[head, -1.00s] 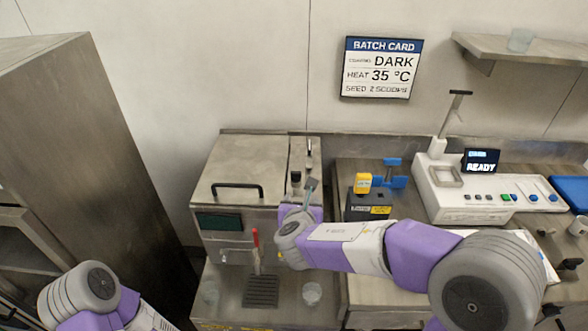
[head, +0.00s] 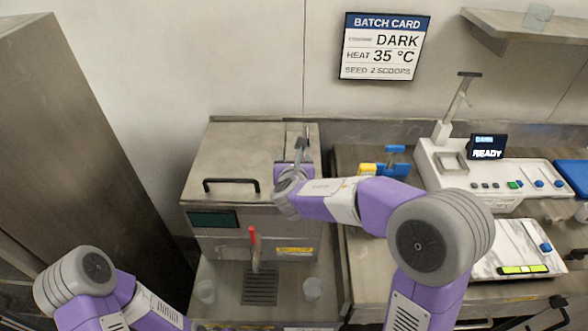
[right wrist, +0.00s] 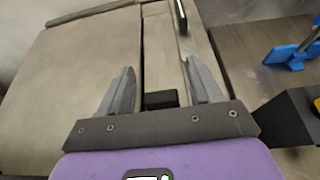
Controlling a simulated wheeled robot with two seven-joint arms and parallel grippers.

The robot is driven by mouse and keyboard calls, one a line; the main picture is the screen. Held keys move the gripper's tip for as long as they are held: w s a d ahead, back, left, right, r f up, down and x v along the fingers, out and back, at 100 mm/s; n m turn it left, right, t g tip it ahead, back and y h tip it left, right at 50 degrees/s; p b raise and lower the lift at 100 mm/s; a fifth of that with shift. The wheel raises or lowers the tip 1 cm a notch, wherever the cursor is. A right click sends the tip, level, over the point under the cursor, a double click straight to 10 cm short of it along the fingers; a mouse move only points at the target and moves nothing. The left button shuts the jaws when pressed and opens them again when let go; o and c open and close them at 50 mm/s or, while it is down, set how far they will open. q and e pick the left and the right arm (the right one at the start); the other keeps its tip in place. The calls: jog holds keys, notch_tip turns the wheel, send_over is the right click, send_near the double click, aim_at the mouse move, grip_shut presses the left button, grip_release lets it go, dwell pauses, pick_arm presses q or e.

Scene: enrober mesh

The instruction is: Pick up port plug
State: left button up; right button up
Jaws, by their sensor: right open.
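A small black block (right wrist: 160,98), which looks like the port plug, sits on the steel machine's top strip (right wrist: 165,60). My right gripper (right wrist: 158,88) is open and empty over this strip. In the head view the right gripper (head: 300,148) is above the right part of the machine top (head: 245,155), and it hides the black block there. My left arm shows at the lower left; its gripper is out of view.
A slim upright handle (right wrist: 181,17) stands beyond the block. A blue fixture (head: 397,160) and a yellow item (head: 370,169) are to the right. A red-handled lever (head: 253,240) and two clear cups (head: 205,290) are at the machine's front. A white console (head: 470,170) stands farther right.

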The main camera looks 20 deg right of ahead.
jog(key=c, duration=1)
